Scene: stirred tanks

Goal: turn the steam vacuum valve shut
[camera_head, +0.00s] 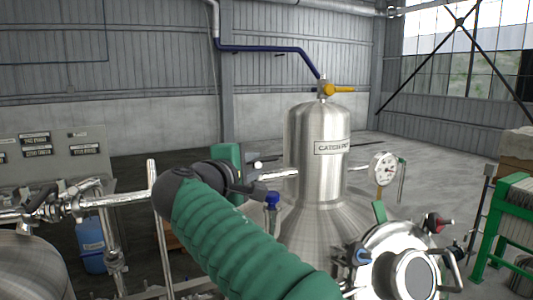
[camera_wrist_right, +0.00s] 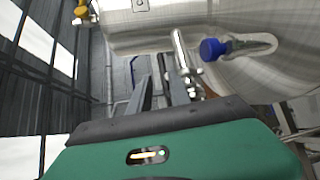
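No readable label marks the steam vacuum valve, so I cannot tell which fitting it is. A blue-handled valve (camera_head: 272,199) sits on pipework left of the steel catch pot (camera_head: 316,165); a blue knob also shows in the right wrist view (camera_wrist_right: 212,48). A yellow-handled valve (camera_head: 340,88) tops the catch pot. My right gripper (camera_head: 258,180) is beside the pipe left of the catch pot, partly hidden by its wrist. In the right wrist view its fingers (camera_wrist_right: 161,90) stand apart with a gap, nothing clearly held between them. My left gripper is not visible.
A pressure gauge (camera_head: 383,168) and a round flanged vessel top (camera_head: 405,270) stand at the right. Steel pipes (camera_head: 95,204) and a labelled panel (camera_head: 50,148) are at the left, with a blue container (camera_head: 91,245) below. Open floor lies behind the catch pot.

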